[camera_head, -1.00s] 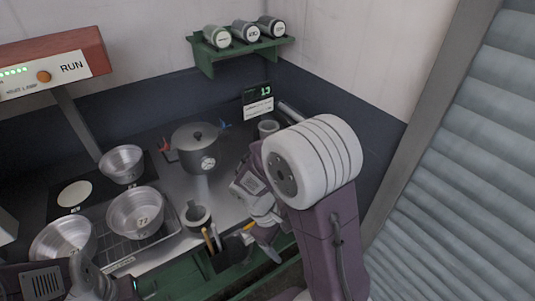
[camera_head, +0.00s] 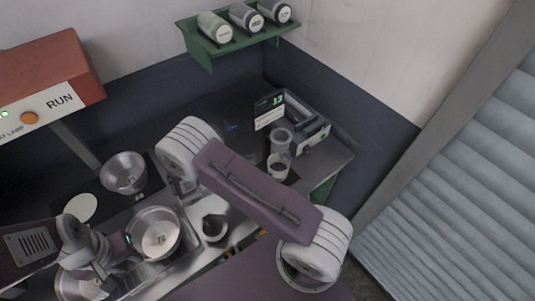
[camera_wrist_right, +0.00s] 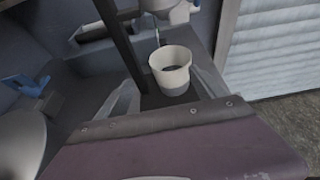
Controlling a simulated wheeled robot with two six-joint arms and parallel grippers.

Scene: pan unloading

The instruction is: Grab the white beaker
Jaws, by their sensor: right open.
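The white beaker (camera_wrist_right: 170,72) stands upright with its open mouth up in the right wrist view, with something dark inside. It also shows in the head view (camera_head: 278,169), at the right end of the counter. My right gripper (camera_wrist_right: 163,88) is open, with one finger on each side of the beaker's lower part. I cannot tell whether they touch it. In the head view my right arm hides most of that gripper. My left gripper (camera_head: 104,274) is over the pans at the lower left, and its jaws are not clear.
A grey cylinder (camera_head: 281,138) stands just behind the beaker, near a display (camera_head: 270,110) and a grey box (camera_head: 309,130). A green shelf (camera_head: 236,41) with canisters hangs above.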

